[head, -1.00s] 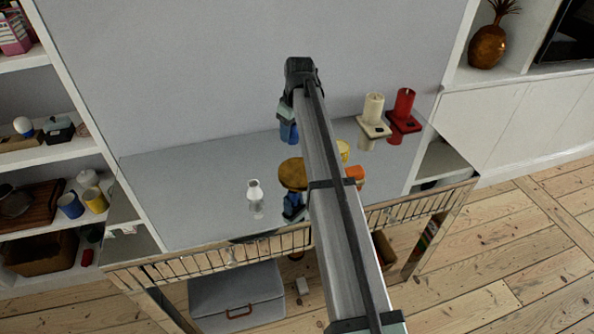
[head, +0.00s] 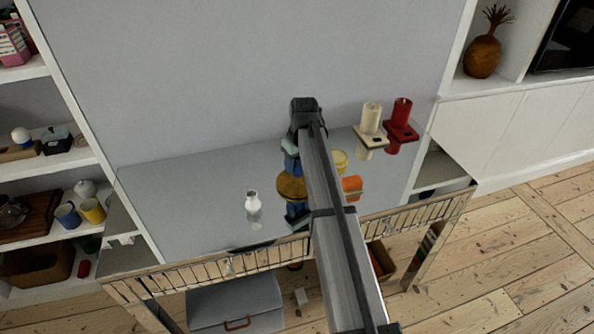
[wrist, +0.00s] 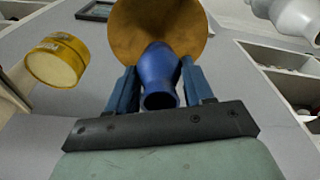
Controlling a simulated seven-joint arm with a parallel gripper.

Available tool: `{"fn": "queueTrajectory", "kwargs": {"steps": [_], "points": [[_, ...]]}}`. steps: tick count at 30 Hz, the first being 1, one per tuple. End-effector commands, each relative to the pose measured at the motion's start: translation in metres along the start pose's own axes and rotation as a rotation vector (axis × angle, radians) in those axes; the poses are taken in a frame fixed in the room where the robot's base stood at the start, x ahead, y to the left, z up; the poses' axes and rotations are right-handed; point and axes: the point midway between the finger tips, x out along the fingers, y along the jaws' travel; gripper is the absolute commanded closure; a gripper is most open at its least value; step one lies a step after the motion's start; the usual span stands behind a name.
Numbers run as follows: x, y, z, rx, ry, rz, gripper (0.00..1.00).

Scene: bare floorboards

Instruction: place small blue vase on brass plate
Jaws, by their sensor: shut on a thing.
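My gripper (wrist: 158,82) is shut on the small blue vase (wrist: 159,66), which sits between its two blue fingers in the wrist view. The brass plate (wrist: 190,32) is a round golden-brown disc beyond the vase in that view, and the vase overlaps its near part. In the head view the plate (head: 288,188) lies on the grey glossy tabletop, partly behind my arm. My gripper (head: 292,165) is just behind and above the plate there. The vase cannot be clearly told from the blue fingers in the head view. I cannot tell the gap between vase and plate.
A white vase (head: 252,201) stands left of the plate. A yellow jar-like candle (head: 340,160) and an orange object (head: 351,187) are to the right. The tabletop's left part (head: 180,200) is clear.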

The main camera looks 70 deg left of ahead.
Motion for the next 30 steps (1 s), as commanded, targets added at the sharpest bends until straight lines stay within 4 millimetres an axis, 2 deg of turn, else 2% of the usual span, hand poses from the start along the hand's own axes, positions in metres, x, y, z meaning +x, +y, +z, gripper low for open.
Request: {"fn": "queueTrajectory", "kwargs": {"steps": [8, 21, 22, 29, 30], "points": [[0.031, 0.0, 0.005, 0.0, 0.0, 0.0, 0.83], [0.036, 0.0, 0.005, -0.001, 0.001, 0.0, 0.83], [0.035, 0.0, 0.005, -0.001, 0.001, 0.0, 0.46], [0.035, 0.0, 0.005, -0.001, 0.0, 0.0, 0.24], [0.035, 0.0, 0.005, -0.001, 0.0, 0.0, 0.23]]}}
